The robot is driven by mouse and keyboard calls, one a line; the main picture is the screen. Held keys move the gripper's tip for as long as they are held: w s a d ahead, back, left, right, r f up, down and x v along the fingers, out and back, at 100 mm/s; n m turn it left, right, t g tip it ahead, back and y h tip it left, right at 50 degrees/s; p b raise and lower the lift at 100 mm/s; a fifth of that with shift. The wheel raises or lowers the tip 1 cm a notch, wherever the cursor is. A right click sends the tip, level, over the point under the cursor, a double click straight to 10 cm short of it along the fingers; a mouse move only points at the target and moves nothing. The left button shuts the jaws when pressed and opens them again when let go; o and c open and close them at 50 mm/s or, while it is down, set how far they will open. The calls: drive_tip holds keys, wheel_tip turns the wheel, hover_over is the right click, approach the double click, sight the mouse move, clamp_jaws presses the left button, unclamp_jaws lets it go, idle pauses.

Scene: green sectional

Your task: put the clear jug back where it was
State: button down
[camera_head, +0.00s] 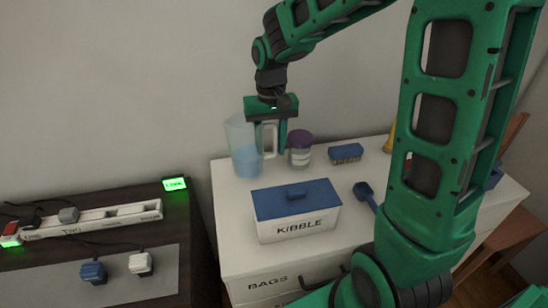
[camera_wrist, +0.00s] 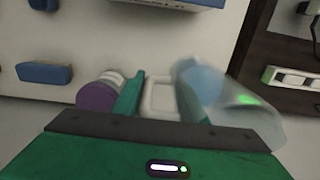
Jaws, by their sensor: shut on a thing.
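The clear jug (camera_head: 242,147) has a bluish, see-through body and a pale handle. It is upright at the back left of the white cabinet top (camera_head: 226,190). My gripper (camera_head: 268,148) points down at the jug's handle and is shut on it. In the wrist view the handle (camera_wrist: 160,96) lies between the fingers of my gripper (camera_wrist: 160,98), and the jug body (camera_wrist: 228,95) is to the right. I cannot tell whether the jug's base touches the top.
A purple-lidded jar (camera_head: 300,150) stands close to the right of my gripper. A blue-topped brush (camera_head: 345,153) lies further right. The KIBBLE box (camera_head: 297,215) is in front, with a blue scoop (camera_head: 364,191) beside it. A dark desk (camera_head: 150,287) with a power strip (camera_head: 110,217) is left.

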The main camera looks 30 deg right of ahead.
drive_tip(key=shift+w+d+f, duration=0.35)
drive_tip(key=shift+d+f, duration=0.15)
drive_tip(key=shift+f, duration=0.5)
drive_tip(key=shift+w+d+f, duration=0.3)
drive_tip(key=shift+d+f, duration=0.2)
drive_tip(key=shift+f, duration=0.55)
drive_tip(key=shift+w+d+f, duration=0.35)
drive_tip(key=shift+d+f, duration=0.15)
drive_tip(key=shift+f, duration=0.5)
drive_tip(key=shift+f, duration=0.1)
drive_tip(key=c, duration=1.1)
unclamp_jaws()
